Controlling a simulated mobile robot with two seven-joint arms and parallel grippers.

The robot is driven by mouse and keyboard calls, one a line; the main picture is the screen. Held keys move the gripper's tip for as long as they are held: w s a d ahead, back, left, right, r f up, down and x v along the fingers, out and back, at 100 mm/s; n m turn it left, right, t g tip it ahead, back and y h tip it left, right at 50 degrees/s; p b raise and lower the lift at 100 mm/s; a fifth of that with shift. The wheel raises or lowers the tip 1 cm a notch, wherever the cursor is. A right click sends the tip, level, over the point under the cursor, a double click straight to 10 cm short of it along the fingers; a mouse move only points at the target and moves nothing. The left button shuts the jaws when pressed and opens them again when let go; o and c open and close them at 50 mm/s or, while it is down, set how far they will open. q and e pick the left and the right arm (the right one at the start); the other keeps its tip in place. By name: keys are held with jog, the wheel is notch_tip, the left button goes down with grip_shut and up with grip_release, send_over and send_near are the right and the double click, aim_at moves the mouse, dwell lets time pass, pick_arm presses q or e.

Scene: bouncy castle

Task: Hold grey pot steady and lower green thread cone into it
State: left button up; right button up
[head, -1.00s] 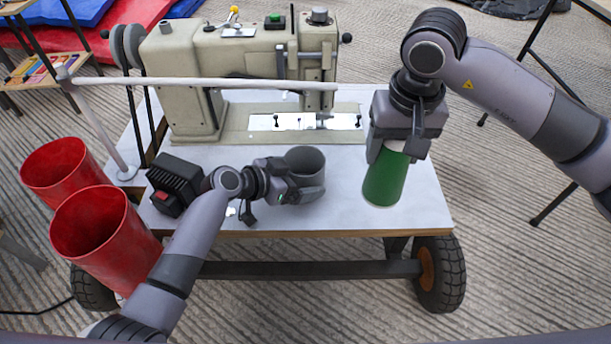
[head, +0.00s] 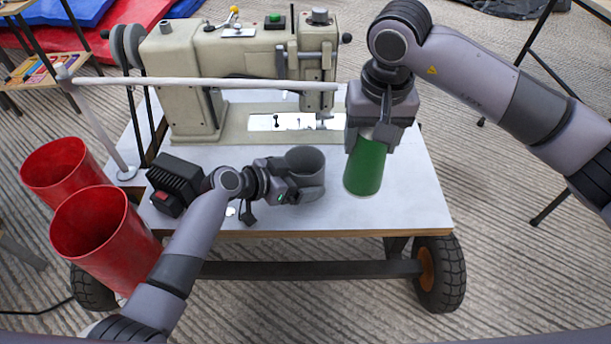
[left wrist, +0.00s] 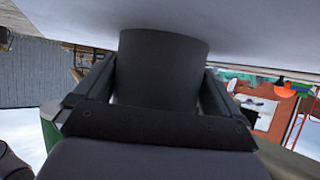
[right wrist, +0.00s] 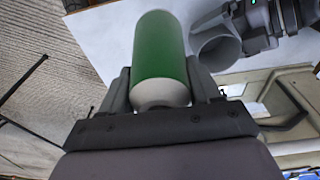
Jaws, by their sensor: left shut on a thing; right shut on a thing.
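The grey pot (head: 306,160) stands upright on the white table, its round mouth open and facing up. My left gripper (head: 300,188) is shut on the pot from the front left; the left wrist view shows the pot (left wrist: 160,65) between its two fingers. The green thread cone (head: 366,167) hangs upright under my right gripper (head: 375,132), to the right of the pot and apart from it. The right wrist view shows the green cone (right wrist: 160,50) with its pale end between the fingers, and the pot's open mouth (right wrist: 216,48) beside it.
A beige sewing machine (head: 240,65) stands behind the pot on the white table (head: 410,205). A pale rod (head: 200,83) crosses in front of the machine. Two red bins (head: 90,230) stand left of the table. The table's right front is clear.

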jog(key=w+a, duration=0.7)
jog(key=a, duration=0.3)
jog(key=shift+a+r, duration=0.25)
jog(key=shift+a, duration=0.15)
dwell(1.9)
dwell(0.5)
jog(key=shift+f, duration=0.25)
dwell(0.7)
jog(key=shift+r, duration=0.2)
jog(key=shift+r, duration=0.8)
